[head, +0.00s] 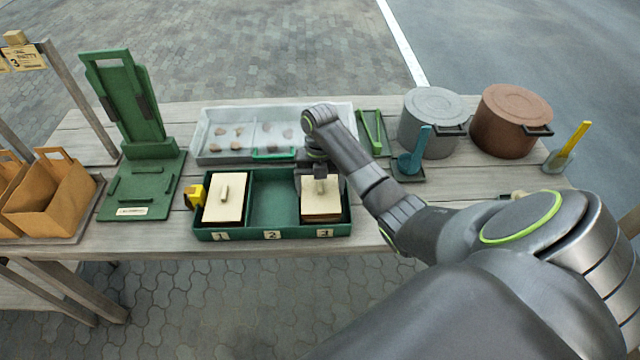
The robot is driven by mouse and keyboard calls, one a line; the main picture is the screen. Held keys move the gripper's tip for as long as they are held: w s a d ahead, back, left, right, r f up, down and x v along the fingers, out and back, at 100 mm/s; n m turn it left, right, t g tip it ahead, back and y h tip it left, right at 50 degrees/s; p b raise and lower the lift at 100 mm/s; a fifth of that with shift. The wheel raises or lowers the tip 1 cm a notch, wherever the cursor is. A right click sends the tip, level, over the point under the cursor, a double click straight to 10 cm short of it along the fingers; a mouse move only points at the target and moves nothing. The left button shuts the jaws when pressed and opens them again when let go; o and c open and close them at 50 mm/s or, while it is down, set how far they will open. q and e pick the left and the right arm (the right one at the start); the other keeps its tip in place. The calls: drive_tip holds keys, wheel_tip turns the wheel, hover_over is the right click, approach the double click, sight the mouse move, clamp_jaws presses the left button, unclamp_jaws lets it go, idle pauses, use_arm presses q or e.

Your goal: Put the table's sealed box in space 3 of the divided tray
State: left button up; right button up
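The green divided tray (272,235) stands at the table's front edge, with spaces labelled 1, 2 and 3. A cream box with a lid and an upright handle (321,207) is at space 3, on the right. A similar cream box (224,200) lies in space 1. Space 2 is empty. My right gripper (320,173) points down at the handle of the box at space 3. Its fingers are small and dark, so I cannot tell whether they grip the handle or whether the box rests fully on the tray floor. My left gripper is not in view.
A clear-lidded tray (215,150) with small lumps lies behind. A green stand (135,180) and paper bags (55,200) are left, with a yellow object (194,196) beside the tray. A grey pot (432,125), a brown pot (508,122) and a blue scoop (413,160) are right.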

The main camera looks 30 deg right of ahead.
drive_tip(key=shift+o, duration=1.2)
drive_tip(key=shift+w+r, duration=0.1)
drive_tip(key=shift+r, duration=0.8)
wheel_tip(320, 180, up, 3)
drive_tip(key=shift+w+d+r+p, duration=0.1)
drive_tip(key=shift+d+p, duration=0.05)
drive_tip(key=shift+p, duration=0.4)
wheel_tip(320, 180, up, 8)
drive_tip(key=w+p, duration=0.1)
drive_tip(key=p, duration=0.6)
drive_tip(key=shift+d, duration=0.35)
drive_tip(key=shift+w, duration=0.1)
